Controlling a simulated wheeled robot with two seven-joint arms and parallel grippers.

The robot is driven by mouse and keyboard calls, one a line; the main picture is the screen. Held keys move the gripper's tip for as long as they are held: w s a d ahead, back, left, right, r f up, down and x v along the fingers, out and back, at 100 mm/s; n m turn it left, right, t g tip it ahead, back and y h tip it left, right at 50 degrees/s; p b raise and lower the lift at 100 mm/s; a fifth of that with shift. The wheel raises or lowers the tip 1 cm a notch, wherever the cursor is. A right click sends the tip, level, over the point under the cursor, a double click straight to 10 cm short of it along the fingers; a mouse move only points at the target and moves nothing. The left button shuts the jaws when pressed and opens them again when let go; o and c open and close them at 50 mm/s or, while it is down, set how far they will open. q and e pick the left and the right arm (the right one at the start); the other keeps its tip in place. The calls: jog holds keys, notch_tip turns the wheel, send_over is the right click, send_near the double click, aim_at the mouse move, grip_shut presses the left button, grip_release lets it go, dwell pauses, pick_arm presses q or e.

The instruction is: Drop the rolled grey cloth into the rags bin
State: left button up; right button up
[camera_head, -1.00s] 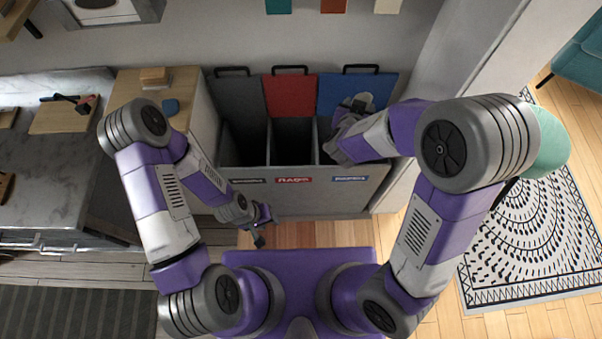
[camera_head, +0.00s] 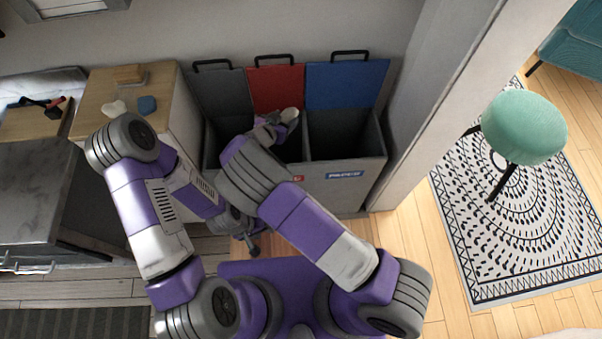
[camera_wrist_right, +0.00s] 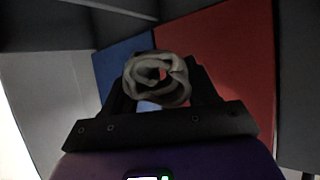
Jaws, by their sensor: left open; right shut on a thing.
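The rolled grey cloth (camera_wrist_right: 157,72) shows end-on in the right wrist view, a pale spiral held between the fingers of my right gripper (camera_wrist_right: 160,92). In the head view, my right gripper (camera_head: 276,126) is over the middle compartment, in front of its raised red lid (camera_head: 276,88). The rags bin is this middle compartment of the grey three-part bin unit (camera_head: 345,187); my right arm hides most of its red label. My left gripper (camera_head: 252,244) is open and empty, low in front of the unit's left side.
The left compartment has a raised grey lid (camera_head: 221,92), the right one a raised blue lid (camera_head: 346,84). A wooden-topped cabinet (camera_head: 103,92) stands to the left. A wall edge (camera_head: 440,110) and a green stool (camera_head: 523,127) are to the right.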

jog(key=shift+f+b, duration=0.6)
jog(key=shift+f, duration=2.05)
jog(key=o, duration=1.1)
jog(key=shift+r, duration=0.1)
jog(key=p+v, duration=0.1)
jog(key=v, duration=0.6)
jog(key=shift+s+p, duration=0.2)
jog(key=shift+p, duration=0.2)
jog(key=shift+a, duration=0.15)
